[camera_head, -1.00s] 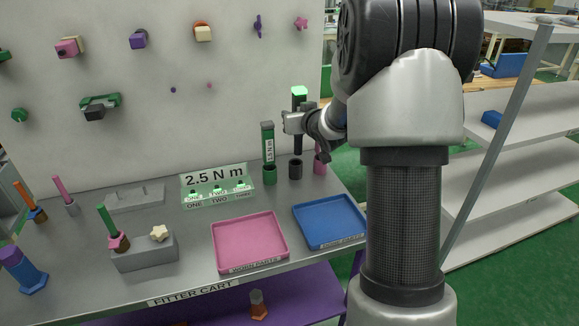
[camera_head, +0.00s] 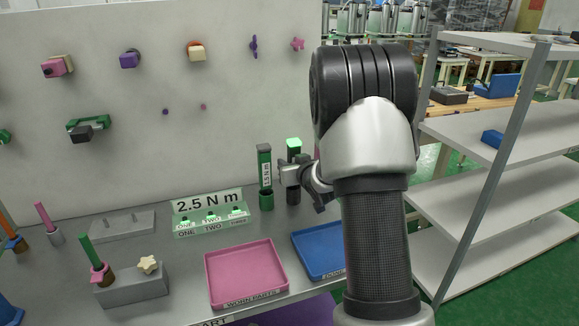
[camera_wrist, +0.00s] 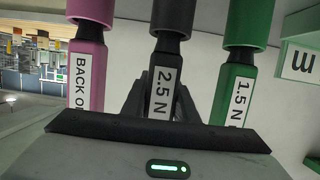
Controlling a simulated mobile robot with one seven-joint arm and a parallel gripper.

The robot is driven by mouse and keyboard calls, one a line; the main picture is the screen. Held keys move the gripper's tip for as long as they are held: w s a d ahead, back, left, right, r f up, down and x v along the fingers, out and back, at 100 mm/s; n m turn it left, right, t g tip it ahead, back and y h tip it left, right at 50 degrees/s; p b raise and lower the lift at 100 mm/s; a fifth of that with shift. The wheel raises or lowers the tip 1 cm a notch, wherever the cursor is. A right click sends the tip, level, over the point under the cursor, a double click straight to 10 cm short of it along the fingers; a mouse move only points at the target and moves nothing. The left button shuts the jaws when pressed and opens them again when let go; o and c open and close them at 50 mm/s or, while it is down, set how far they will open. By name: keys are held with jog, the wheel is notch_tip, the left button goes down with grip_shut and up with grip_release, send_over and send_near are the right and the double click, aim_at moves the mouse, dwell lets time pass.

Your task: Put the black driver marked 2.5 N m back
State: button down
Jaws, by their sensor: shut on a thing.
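The black driver marked 2.5 N m (camera_head: 294,153) stands upright with a lit green top. My gripper (camera_head: 297,175) is shut on it. In the wrist view the black driver (camera_wrist: 162,95) sits between my fingers (camera_wrist: 160,108), its lower end in the black holder (camera_wrist: 176,14). The black holder (camera_head: 293,197) also shows below my gripper in the head view. A green driver marked 1.5 N (camera_wrist: 235,90) is in a green holder on one side. A pink driver marked BACK O... (camera_wrist: 85,75) is in a pink holder on the other. My arm mostly hides the pink one in the head view.
The 2.5 N m sign (camera_head: 208,203) with lit green lamps stands left of the holders. A pink tray (camera_head: 247,297) and a blue tray (camera_head: 318,275) lie in front, both empty where visible. A grey block (camera_head: 130,290) is farther left. The pegboard wall (camera_head: 200,140) is behind.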

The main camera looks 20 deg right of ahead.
jog(key=shift+r, duration=0.15)
jog(key=shift+f, duration=0.25)
jog(key=c, duration=1.4)
grip_release()
